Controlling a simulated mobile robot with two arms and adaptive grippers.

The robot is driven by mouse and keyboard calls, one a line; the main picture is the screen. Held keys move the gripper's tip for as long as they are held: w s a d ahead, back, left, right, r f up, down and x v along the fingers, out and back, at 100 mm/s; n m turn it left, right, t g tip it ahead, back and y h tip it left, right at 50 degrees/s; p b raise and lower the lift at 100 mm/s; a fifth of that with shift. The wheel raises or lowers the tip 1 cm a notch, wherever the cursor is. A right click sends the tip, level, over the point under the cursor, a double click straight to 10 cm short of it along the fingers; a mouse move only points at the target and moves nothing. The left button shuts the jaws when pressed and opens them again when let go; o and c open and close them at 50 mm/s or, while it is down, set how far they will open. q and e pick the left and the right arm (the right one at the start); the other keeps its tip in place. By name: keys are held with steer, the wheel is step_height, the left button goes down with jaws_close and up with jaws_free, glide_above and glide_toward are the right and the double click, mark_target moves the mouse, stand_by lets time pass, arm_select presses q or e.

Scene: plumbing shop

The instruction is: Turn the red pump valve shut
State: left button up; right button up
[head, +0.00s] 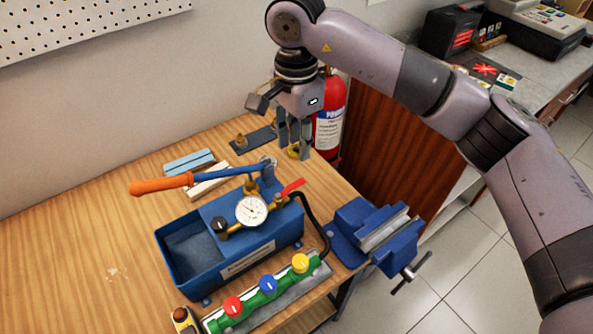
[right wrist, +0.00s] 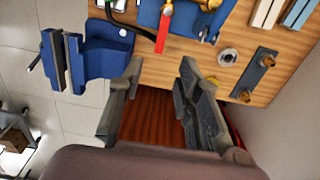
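The red valve lever (head: 290,188) sticks out from the right side of the blue test pump (head: 228,235), beside the round white gauge (head: 252,210). In the right wrist view the red lever (right wrist: 164,30) shows at the top, ahead of the fingers. My right gripper (head: 294,150) hangs pointing down above and behind the lever, near the bench's back right edge. Its fingers (right wrist: 160,78) are spread apart with nothing between them, and it is clear of the lever. My left gripper is not in view.
The pump's orange-ended handle (head: 160,185) extends left over the bench. A blue vise (head: 372,232) stands at the right edge, and a green manifold (head: 262,295) with coloured knobs lies in front. A red fire extinguisher (head: 329,115) stands behind my right gripper. The bench's left is mostly clear.

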mark_target(297, 183)
step_height(297, 183, down, 10)
steer(key=p, duration=0.3)
steer(key=shift+r, duration=0.25)
steer(key=shift+f, duration=0.55)
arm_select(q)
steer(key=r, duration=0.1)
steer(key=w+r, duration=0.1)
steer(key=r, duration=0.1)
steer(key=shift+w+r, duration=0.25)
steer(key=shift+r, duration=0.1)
arm_select(e)
steer(key=shift+w+f, duration=0.1)
steer(key=shift+c, duration=0.4)
jaws_close()
